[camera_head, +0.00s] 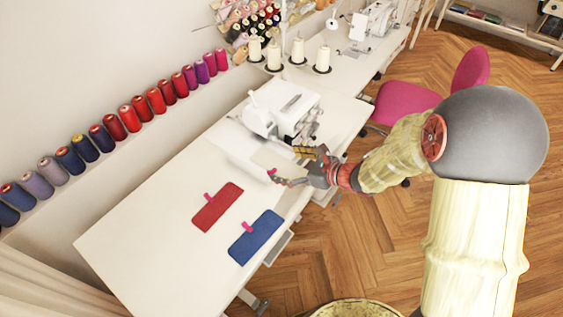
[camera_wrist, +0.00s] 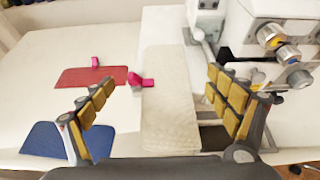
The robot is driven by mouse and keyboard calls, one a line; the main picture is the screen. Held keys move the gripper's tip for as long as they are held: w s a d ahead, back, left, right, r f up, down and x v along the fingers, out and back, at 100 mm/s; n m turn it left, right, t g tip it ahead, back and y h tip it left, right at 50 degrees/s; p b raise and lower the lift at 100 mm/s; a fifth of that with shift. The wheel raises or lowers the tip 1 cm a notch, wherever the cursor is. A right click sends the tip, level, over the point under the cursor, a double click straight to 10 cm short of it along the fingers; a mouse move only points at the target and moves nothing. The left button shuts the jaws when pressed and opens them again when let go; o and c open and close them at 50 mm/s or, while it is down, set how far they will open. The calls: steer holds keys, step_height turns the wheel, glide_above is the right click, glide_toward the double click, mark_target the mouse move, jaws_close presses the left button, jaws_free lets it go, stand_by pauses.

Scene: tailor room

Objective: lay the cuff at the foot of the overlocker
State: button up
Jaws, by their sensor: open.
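A cream cuff (camera_wrist: 168,105) with a pink tab (camera_wrist: 140,80) lies flat between my spread fingers in the wrist view. In the head view the cream cuff (camera_head: 266,158) lies just in front of the white overlocker (camera_head: 283,108). The overlocker (camera_wrist: 270,30) stands at the upper right in the wrist view, its metal foot parts close to the cuff's far right corner. My gripper (camera_wrist: 160,108) is open, its fingers on either side of the cuff and apart from it. In the head view my gripper (camera_head: 292,167) partly hides the cuff's near end.
A red cuff (camera_head: 217,207) and a blue cuff (camera_head: 256,237), each with a pink tab, lie on the white table (camera_head: 150,245). Thread cones (camera_head: 298,51) stand behind the overlocker. A pink chair (camera_head: 405,103) is right of the table. The table's left part is clear.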

steer(key=p+v, duration=0.2)
steer(key=v, duration=0.8)
steer(key=s+a+r+n+g+h, duration=0.1)
steer(key=s+a+r+n+g, duration=0.1)
steer(key=s+r+n, duration=0.35)
steer(key=s+a+r+n+g+h, duration=0.1)
steer(key=s+a+r+n+g, duration=0.2)
steer(key=s+n, duration=0.4)
steer(key=s+d+r+n+t+h, duration=0.2)
steer(key=s+d+r+n+h, duration=0.6)
steer(key=d+n, duration=0.4)
steer(key=shift+s+d+r+n+t, duration=0.2)
steer(key=shift+d+r+n+t, duration=0.2)
steer(key=shift+r+n, duration=0.15)
steer(key=shift+c, duration=0.2)
